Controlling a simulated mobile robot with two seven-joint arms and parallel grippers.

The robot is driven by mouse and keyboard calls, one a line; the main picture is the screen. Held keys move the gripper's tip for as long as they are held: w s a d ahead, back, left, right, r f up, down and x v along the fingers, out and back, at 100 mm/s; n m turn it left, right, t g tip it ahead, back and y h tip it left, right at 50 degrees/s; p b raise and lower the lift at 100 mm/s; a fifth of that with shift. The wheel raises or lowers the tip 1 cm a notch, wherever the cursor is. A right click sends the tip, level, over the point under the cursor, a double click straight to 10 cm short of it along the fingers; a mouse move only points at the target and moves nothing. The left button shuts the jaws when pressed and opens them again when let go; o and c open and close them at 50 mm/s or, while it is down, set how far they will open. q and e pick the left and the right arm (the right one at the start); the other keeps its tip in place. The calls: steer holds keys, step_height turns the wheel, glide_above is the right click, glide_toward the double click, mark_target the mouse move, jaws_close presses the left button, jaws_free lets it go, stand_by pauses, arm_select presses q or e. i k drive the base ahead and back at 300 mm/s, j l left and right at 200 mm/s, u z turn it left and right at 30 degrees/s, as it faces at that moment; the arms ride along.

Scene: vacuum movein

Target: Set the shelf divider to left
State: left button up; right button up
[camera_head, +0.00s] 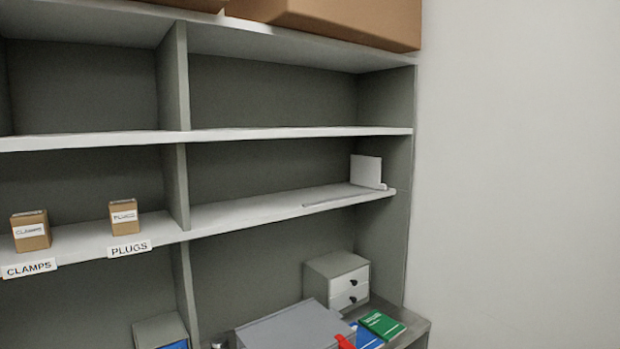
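The shelf divider (367,171) is a thin white upright plate with a small foot. It stands at the right end of the middle shelf (270,209), close to the right side wall of the shelving unit. A thin light rail (340,198) runs along the front of that shelf, leading left from the divider's foot. The rest of this shelf section, left of the divider, is empty. Neither of my grippers is in view.
Small boxes marked CLAMPS (31,231) and PLUGS (124,217) stand on the left section, past an upright panel (176,185). Below are a drawer box (337,279), a grey case (295,328) and a green book (382,324). Cardboard boxes (340,20) sit on top.

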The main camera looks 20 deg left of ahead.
mark_target(366, 172)
steer(key=u, duration=0.25)
steer(key=i+l, duration=0.75)
steer(key=l+u, duration=0.05)
